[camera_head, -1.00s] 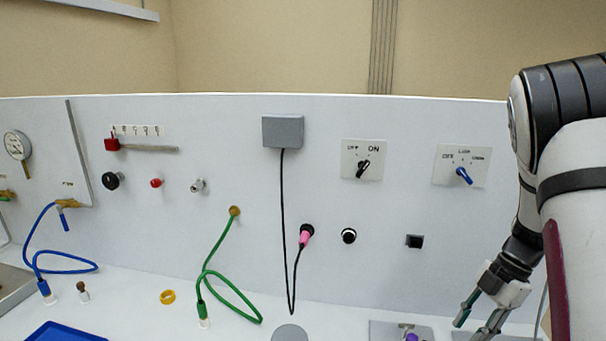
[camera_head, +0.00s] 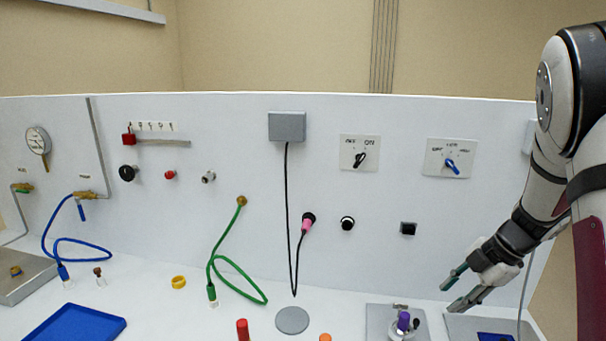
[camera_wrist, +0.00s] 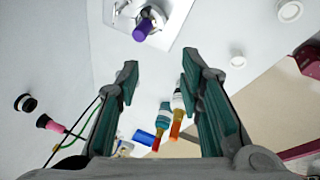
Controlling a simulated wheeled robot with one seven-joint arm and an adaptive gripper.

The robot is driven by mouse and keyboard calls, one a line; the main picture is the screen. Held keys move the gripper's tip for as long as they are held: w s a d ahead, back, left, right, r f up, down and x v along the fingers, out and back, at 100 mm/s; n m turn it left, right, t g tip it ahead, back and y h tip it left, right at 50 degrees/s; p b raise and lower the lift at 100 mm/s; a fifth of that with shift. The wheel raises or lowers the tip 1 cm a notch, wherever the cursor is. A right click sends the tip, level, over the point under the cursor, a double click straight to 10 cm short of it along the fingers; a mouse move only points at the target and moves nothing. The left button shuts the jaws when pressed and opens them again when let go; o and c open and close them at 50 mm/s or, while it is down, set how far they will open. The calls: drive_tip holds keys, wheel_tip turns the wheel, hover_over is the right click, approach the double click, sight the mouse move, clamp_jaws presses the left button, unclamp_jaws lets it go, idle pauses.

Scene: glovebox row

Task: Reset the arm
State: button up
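My arm comes in at the right of the head view. My gripper (camera_head: 456,292) hangs in front of the white panel, above the right end of the worktop. In the wrist view my gripper (camera_wrist: 157,85) has its two teal-padded fingers spread wide apart, with nothing between the pads. It is open and empty. A purple-topped part (camera_head: 403,321) on a metal plate stands to its left in the head view. The same purple part (camera_wrist: 143,31) shows beyond the fingertips in the wrist view, apart from them.
The white panel (camera_head: 330,250) carries knobs, two rotary switches and a grey box (camera_head: 287,126). A pink plug (camera_head: 307,225), green hose (camera_head: 225,263), blue hose (camera_head: 78,241) and blue tray (camera_head: 72,322) stand left. A red cylinder (camera_head: 243,330) is at the front.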

drive_tip(key=w+r+m+t+h, duration=0.2)
drive_tip(key=w+r+m+t, duration=0.15)
drive_tip(key=r, duration=0.55)
drive_tip(key=w+r+m+t+h, duration=0.25)
drive_tip(key=w+r+t, duration=0.2)
drive_tip(key=r, duration=0.55)
drive_tip(key=s+r+m+h, duration=0.3)
drive_tip(key=s+r+m, duration=0.3)
drive_tip(key=s+m, duration=0.1)
drive_tip(key=s+a+f+m+g+y, duration=0.1)
drive_tip(key=s+a+f+m+g, duration=0.1)
drive_tip(key=s+a, duration=0.5)
drive_tip(key=s+a+f+m+g+y, duration=0.2)
drive_tip(key=s+a, duration=0.5)
drive_tip(key=s, duration=1)
wheel_tip(320, 180, down, 3)
drive_tip(key=m+g+b, duration=0.1)
drive_tip(key=m, duration=0.1)
drive_tip(key=shift+s+a+r+m, duration=0.15)
drive_tip(key=shift+s+m, duration=0.25)
drive_tip(key=shift+y, duration=0.25)
